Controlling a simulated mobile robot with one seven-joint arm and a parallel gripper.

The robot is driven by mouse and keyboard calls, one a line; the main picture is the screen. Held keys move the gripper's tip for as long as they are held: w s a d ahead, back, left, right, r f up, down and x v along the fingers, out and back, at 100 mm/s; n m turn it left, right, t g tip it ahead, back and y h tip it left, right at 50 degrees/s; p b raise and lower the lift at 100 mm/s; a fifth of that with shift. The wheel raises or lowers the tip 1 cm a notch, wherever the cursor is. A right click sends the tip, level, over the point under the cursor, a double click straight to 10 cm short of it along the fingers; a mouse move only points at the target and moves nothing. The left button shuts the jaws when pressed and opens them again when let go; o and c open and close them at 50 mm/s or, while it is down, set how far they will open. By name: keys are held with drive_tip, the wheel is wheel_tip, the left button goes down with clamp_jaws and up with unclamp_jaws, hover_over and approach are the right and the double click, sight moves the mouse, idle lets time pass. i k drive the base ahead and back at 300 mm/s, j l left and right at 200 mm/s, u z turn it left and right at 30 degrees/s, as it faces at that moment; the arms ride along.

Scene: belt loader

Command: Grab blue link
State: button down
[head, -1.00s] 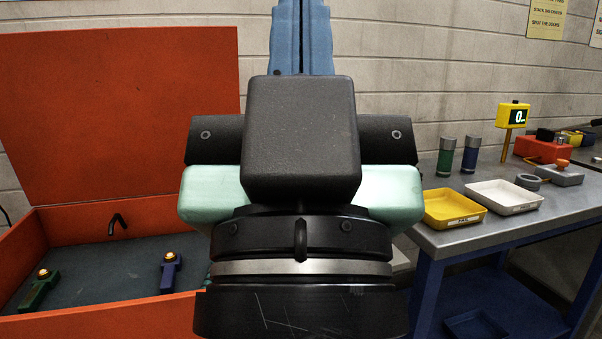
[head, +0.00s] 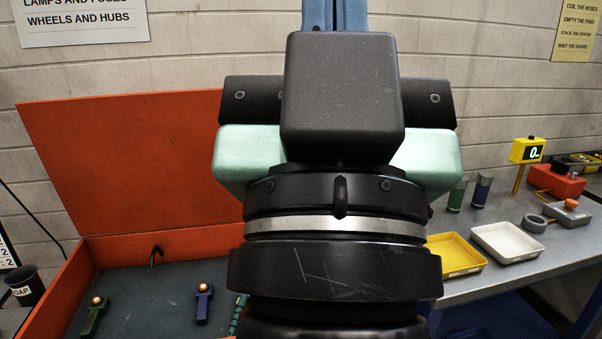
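The blue link (head: 202,305) lies on the dark floor of the open orange case, at the lower left of the head view. It is a short bar with a copper-coloured round end. My gripper (head: 342,95) is in the middle of the view, seen from behind, raised in front of the case's right side. Its black housing and pale green sides hide its fingertips, so I cannot tell whether it is open or holds anything. A blue upright part shows above it; I cannot tell what it is. The gripper is apart from the blue link, up and to its right.
A green link (head: 95,316) lies left of the blue one, and a teal piece (head: 238,316) lies right of it, partly hidden by my arm. The case's orange lid (head: 130,165) stands open behind. A steel bench with a yellow tray (head: 453,256) and a white tray (head: 507,242) is at right.

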sight(202, 299)
drive_tip(key=i+j+u, duration=0.35)
drive_tip(key=i+u, duration=0.35)
drive_tip(key=i, duration=0.2)
drive_tip(key=i+u, duration=0.35)
drive_tip(key=i, duration=0.15)
